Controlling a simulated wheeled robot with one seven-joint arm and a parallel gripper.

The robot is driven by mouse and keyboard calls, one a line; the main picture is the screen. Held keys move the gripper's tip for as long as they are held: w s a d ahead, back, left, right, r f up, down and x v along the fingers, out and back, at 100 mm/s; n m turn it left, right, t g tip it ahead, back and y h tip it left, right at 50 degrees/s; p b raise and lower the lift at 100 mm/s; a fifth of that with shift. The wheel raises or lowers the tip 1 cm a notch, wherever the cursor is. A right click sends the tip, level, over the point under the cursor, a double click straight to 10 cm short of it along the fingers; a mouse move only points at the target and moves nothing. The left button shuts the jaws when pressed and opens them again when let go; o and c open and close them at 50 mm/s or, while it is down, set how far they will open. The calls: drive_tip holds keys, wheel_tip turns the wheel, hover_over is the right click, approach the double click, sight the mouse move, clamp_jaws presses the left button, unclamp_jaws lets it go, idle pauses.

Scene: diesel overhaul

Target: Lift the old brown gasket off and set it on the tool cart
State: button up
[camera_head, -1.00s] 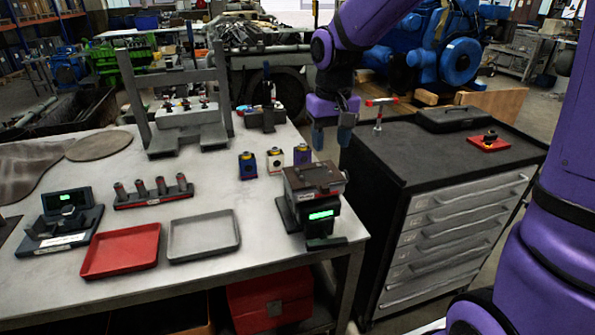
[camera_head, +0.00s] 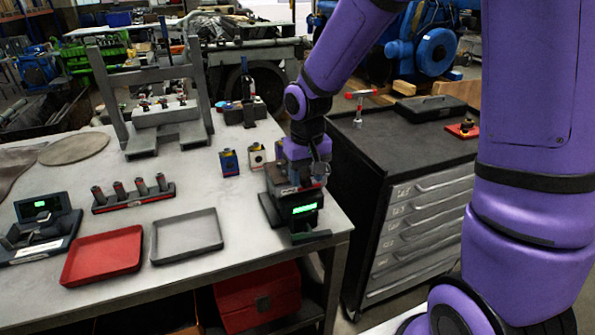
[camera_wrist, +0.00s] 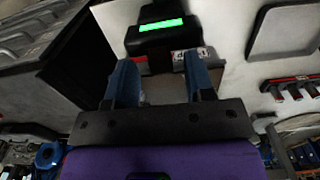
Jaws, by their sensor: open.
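A fixture with a green display (camera_head: 303,212) stands at the right front of the workbench, and its display end shows in the wrist view (camera_wrist: 160,40). A dull brownish flat surface (camera_wrist: 166,90) shows between my fingers in the wrist view; I cannot make out the gasket's outline there. My gripper (camera_wrist: 160,65) is open, its two blue fingers pointing down at the fixture top. In the head view my purple wrist hides most of that top. The tool cart (camera_head: 375,135), with a black top and grey drawers, stands right of the bench.
On the cart are a red-headed hammer-like tool (camera_head: 360,98), a black case (camera_head: 430,108) and a red tray (camera_head: 463,130). The bench holds a red tray (camera_head: 102,256), a grey tray (camera_head: 187,236) and small blocks (camera_head: 229,162). The cart's front top is clear.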

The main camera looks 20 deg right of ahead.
drive_tip(key=shift+f, duration=0.2)
clamp_jaws()
drive_tip(key=shift+r, duration=0.15)
